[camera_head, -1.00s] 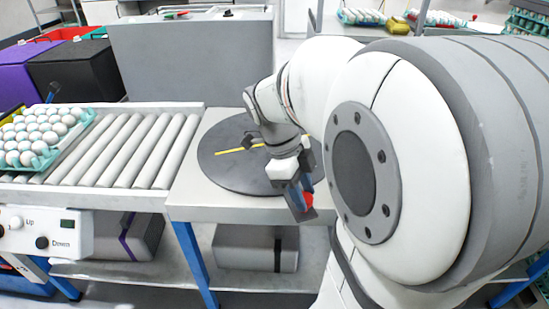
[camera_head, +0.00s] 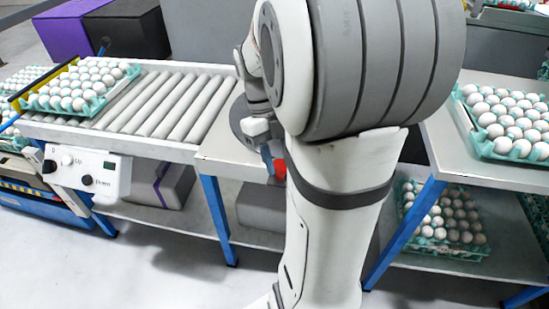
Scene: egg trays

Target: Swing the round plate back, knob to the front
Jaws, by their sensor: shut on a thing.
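The round dark plate (camera_head: 243,112) lies on the light table between the roller conveyor and my arm. Only its left edge shows; my arm hides the rest, including any stripe on it. My gripper (camera_head: 272,162) is low at the plate's front edge, partly hidden behind my arm. It is shut on the knob, which seems to be the red piece (camera_head: 280,168) at its fingers. The fingers' exact hold is too small and covered to make out.
A roller conveyor (camera_head: 165,100) with a teal egg tray (camera_head: 103,103) adjoins the table on the left. A button box (camera_head: 88,172) hangs at its front. On the right, an egg tray (camera_head: 477,135) stands on another table, with more eggs on the shelf below.

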